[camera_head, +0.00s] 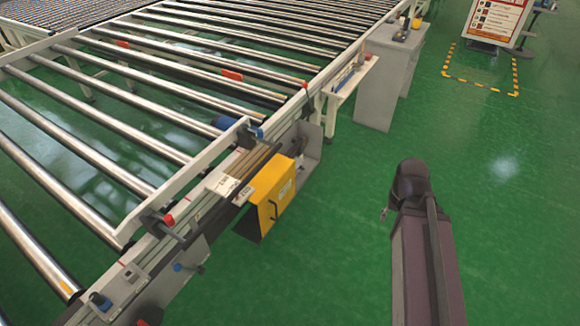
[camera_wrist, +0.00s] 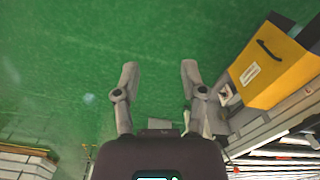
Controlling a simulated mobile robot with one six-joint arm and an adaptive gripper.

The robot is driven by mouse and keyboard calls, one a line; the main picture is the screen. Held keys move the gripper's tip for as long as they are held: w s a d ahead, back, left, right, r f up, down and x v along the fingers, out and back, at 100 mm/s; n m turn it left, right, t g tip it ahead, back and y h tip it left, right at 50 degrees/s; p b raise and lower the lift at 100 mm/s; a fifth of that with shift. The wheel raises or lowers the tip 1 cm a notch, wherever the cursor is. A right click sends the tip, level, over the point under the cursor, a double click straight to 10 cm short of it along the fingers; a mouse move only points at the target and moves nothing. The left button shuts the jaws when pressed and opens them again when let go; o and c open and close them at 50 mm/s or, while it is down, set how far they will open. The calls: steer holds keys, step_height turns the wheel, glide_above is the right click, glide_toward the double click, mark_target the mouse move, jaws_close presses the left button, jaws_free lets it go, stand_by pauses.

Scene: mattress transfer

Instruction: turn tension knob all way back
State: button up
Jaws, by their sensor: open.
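Several small knobs sit along the conveyor's side rail. I cannot tell which is the tension knob. My gripper (camera_wrist: 159,75) is open and empty in the wrist view, its two fingers apart over green floor. In the head view my arm stands over the floor right of the conveyor, and the fingers cannot be made out there.
A yellow box (camera_head: 268,200) with a black handle juts from the conveyor side; it also shows in the wrist view (camera_wrist: 280,65). The roller conveyor (camera_head: 110,95) fills the left. A grey cabinet (camera_head: 385,85) and sign board (camera_head: 497,20) stand farther back. Green floor between is clear.

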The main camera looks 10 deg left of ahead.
steer(key=shift+w+a, duration=0.45)
steer(key=shift+w, duration=0.05)
steer(key=shift+a, duration=0.1)
steer(key=m+t+y+b, duration=0.7)
steer(key=m+y+b, duration=0.8)
steer(key=b, duration=3.8)
glide_toward(303, 168)
step_height(303, 168, up, 3)
steer(key=s+d+m+h, duration=0.2)
steer(key=s+m+h, duration=0.1)
steer(key=shift+w, duration=0.25)
steer(key=b+x, duration=0.4)
steer(key=x, duration=0.9)
steer(key=shift+w+a, duration=0.25)
steer(key=shift+a, duration=0.1)
